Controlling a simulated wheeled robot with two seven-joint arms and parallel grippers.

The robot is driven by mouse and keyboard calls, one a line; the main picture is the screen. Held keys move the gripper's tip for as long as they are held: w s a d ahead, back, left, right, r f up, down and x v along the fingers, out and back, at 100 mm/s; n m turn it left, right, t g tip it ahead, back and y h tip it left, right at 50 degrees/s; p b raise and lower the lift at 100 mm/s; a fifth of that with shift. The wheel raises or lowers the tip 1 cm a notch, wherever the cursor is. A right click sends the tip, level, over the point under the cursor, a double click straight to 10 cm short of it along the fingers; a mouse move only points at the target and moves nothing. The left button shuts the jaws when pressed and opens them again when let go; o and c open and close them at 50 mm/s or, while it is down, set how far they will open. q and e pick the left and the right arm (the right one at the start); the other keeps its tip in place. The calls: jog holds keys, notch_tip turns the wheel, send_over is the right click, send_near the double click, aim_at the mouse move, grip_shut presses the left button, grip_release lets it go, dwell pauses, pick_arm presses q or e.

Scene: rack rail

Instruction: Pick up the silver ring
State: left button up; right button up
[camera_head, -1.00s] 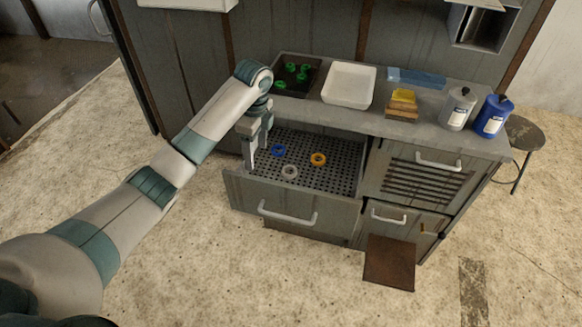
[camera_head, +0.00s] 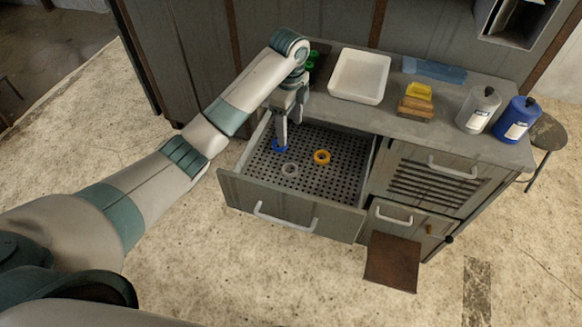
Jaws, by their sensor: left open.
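The silver ring (camera_head: 290,169) lies flat on the perforated floor of the open drawer (camera_head: 290,212), near its front. A blue ring (camera_head: 279,146) lies behind it to the left, partly covered by my gripper. An orange ring (camera_head: 322,157) lies to the right of the silver ring. My left gripper (camera_head: 283,138) points down into the drawer, close to the blue ring and behind the silver ring. It is open, and I see nothing held in it. Whether its fingers touch the blue ring I cannot tell. My right gripper is out of view.
A white tray (camera_head: 359,76), a yellow sponge-topped brush (camera_head: 416,102), a blue cloth (camera_head: 435,70), a grey bottle (camera_head: 478,109) and a blue bottle (camera_head: 515,119) stand on the counter. The drawer's right half is clear. A stool (camera_head: 547,133) stands at right.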

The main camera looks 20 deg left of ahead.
pick_arm(q)
jog(key=b, duration=0.1)
send_over(290, 172)
notch_tip(290, 172, down, 6)
jog(key=r, duration=0.1)
jog(key=f, duration=0.2)
jog(key=f+p, duration=0.1)
jog(key=f, duration=0.1)
jog(key=f+p, duration=0.1)
jog(key=f, duration=0.1)
jog(key=shift+w+a+f, duration=0.1)
jog(key=shift+w+f, duration=0.2)
jog(key=shift+f, duration=0.4)
jog(key=shift+s+f+p, duration=0.15)
jog(key=shift+f+p, duration=0.35)
jog(key=shift+f, duration=0.05)
notch_tip(290, 172, down, 3)
jog(key=shift+s+f+p, duration=0.1)
jog(key=shift+p, duration=0.4)
jog(key=shift+f, duration=0.45)
